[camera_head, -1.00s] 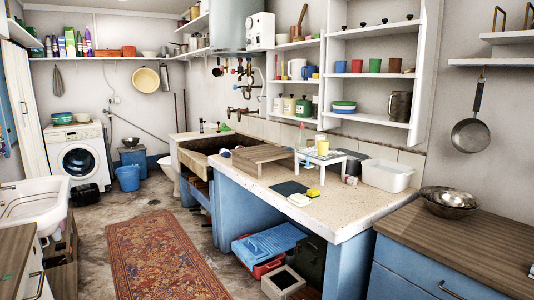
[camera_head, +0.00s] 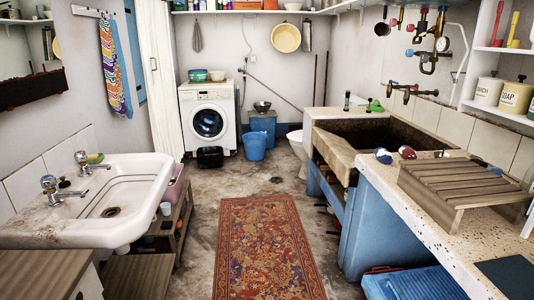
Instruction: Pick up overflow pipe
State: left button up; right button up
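The stone trough (camera_head: 385,133) is at the right, set in the blue-fronted counter, with its hollow dark inside. A small dark upright piece (camera_head: 347,100) stands on the ledge behind it; I cannot tell whether this is the overflow pipe. No other thing is clearly an overflow pipe, and much of the trough's inside is in shadow. Neither of my grippers shows in the head view.
A slatted wooden rack (camera_head: 465,187) and small red and blue items lie on the counter (camera_head: 395,205). A white sink (camera_head: 125,190) stands at the left. The patterned rug (camera_head: 267,245) covers clear floor between. A blue bucket (camera_head: 254,146) stands farther back.

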aim_at(346, 109)
jog(key=z, duration=0.15)
jog(key=i, duration=2.7)
jog(key=z, duration=0.6)
jog(key=i, duration=0.4)
jog(key=z, duration=0.1)
